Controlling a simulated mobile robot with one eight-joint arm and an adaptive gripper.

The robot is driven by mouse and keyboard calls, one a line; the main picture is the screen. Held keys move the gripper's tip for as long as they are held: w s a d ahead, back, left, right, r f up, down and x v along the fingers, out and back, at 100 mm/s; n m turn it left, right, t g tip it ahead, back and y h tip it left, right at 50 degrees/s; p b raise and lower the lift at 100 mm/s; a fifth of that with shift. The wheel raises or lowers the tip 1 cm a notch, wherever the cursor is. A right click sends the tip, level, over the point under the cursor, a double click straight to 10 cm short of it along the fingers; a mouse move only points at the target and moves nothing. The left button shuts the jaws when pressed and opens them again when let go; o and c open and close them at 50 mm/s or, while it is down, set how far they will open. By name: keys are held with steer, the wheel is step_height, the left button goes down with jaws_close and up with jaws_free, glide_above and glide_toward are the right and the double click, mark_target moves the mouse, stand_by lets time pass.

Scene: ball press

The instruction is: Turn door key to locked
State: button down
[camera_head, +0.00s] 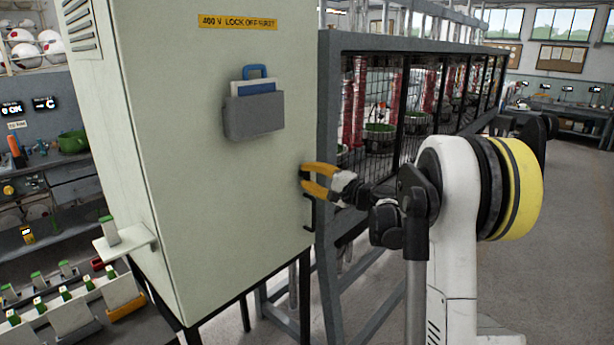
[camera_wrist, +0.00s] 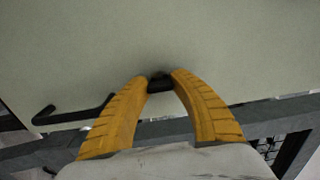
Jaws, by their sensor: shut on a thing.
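The door key (camera_wrist: 160,84) is a small black piece on the pale green cabinet door (camera_wrist: 110,50), seen between my fingertips in the wrist view. My gripper (camera_wrist: 160,80) has two orange ribbed fingers, shut on the key from either side. In the head view my gripper (camera_head: 304,178) reaches the right edge of the cabinet door (camera_head: 200,170) from the right. There the key is hidden behind the fingers, and its turned position cannot be told.
A black door handle (camera_head: 309,212) sits just below my gripper; it also shows in the wrist view (camera_wrist: 75,114). A grey document pocket (camera_head: 254,116) hangs on the door. A caged frame (camera_head: 330,110) stands close behind my gripper. A small shelf (camera_head: 124,241) juts out at left.

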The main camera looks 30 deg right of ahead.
stand_by(0.4)
steer(key=c, duration=1.1)
jaws_free()
steer(key=shift+o, duration=0.2)
steer(key=v, duration=1.2)
